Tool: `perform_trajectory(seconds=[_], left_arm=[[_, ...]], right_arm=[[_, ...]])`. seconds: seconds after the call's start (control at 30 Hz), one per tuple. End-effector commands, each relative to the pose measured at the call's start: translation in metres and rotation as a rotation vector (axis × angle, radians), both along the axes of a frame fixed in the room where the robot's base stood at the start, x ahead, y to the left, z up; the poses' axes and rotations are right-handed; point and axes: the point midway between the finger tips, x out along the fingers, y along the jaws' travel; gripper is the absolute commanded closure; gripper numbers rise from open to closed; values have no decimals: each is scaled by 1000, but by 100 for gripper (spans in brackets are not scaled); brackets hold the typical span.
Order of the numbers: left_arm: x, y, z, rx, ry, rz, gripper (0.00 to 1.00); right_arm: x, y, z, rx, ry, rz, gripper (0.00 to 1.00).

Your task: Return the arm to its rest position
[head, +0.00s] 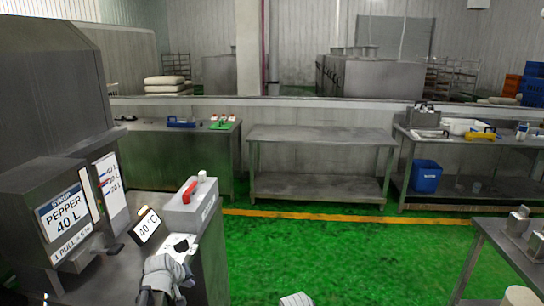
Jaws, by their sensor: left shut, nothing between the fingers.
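My left gripper (165,280) is low in the head view, left of centre, in front of the grey machine cabinet. It is shut and empty. It looks close to the cabinet's near end, but I cannot tell whether it touches. A small pale piece at the bottom edge, right of it, may be part of my right arm. My right gripper is not in view.
A red-handled grey box (190,208) is on the cabinet. A steel table (320,134) stands ahead. A blue bin (426,177) is at right. Green floor (320,255) is open.

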Motion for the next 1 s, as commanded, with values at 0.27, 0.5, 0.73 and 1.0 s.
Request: perform_trajectory(seconds=[0.27,0.5,0.73,1.0], left_arm=[[-115,-162,-30,185,320,-480,100],[-201,-216,-36,334,515,-753,100],[-231,-227,-34,394,585,-842,100],[-231,-227,-34,396,588,-845,100]], right_arm=[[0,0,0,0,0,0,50],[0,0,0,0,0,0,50],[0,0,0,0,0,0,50],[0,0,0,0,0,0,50]])
